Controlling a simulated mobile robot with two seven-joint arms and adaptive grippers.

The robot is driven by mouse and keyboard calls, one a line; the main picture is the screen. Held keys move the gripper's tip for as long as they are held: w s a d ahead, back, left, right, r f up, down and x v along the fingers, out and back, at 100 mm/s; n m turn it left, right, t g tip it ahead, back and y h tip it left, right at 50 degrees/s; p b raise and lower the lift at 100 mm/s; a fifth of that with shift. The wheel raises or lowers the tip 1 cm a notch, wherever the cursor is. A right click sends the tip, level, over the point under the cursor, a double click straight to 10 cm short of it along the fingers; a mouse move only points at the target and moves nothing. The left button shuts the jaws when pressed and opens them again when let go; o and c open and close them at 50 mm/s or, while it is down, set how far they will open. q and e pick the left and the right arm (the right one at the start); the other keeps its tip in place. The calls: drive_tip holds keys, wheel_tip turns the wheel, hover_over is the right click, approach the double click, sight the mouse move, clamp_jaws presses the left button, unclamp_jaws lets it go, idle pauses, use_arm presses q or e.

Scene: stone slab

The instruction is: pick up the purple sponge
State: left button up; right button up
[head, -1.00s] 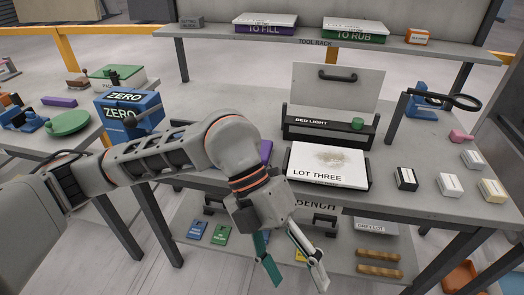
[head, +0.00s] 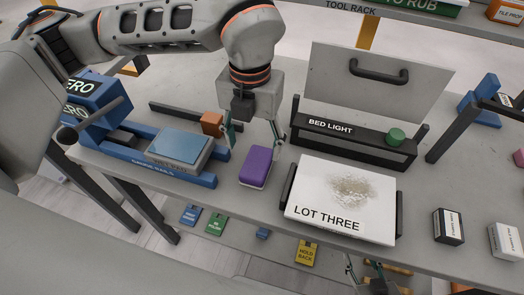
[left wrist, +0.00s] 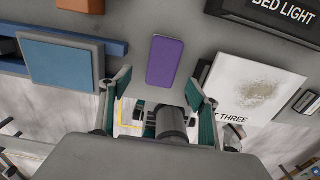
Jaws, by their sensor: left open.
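The purple sponge (head: 256,167) is a rounded block lying on the grey stone bench, between the blue slab fixture and the LOT THREE board. In the left wrist view the sponge (left wrist: 165,61) lies in front of the jaws, near the middle. My left gripper (head: 253,138) points down, its two teal-padded fingers spread apart and empty, just behind and above the sponge in the head view. It also shows in the left wrist view (left wrist: 158,92). What looks like part of my right gripper (head: 361,272) shows at the bottom edge of the head view; its jaws are unclear.
The blue fixture (head: 200,180) with its light blue slab is left of the sponge. An orange block (head: 212,123) stands behind it. The LOT THREE board (head: 320,217) is to the right, with the BED LIGHT box (head: 345,143) behind. Bare bench surrounds the sponge.

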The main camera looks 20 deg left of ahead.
sight(257, 161)
use_arm(q)
wheel_tip(257, 161, down, 3)
drive_tip(key=shift+s+r, duration=0.15)
drive_tip(key=f, duration=0.3)
drive_tip(key=shift+w+d+f, duration=0.2)
drive_tip(key=shift+w+d, duration=0.1)
drive_tip(key=shift+w, duration=0.1)
drive_tip(key=shift+f, duration=0.7)
drive_tip(key=shift+c, duration=0.3)
drive_tip(key=c, duration=1)
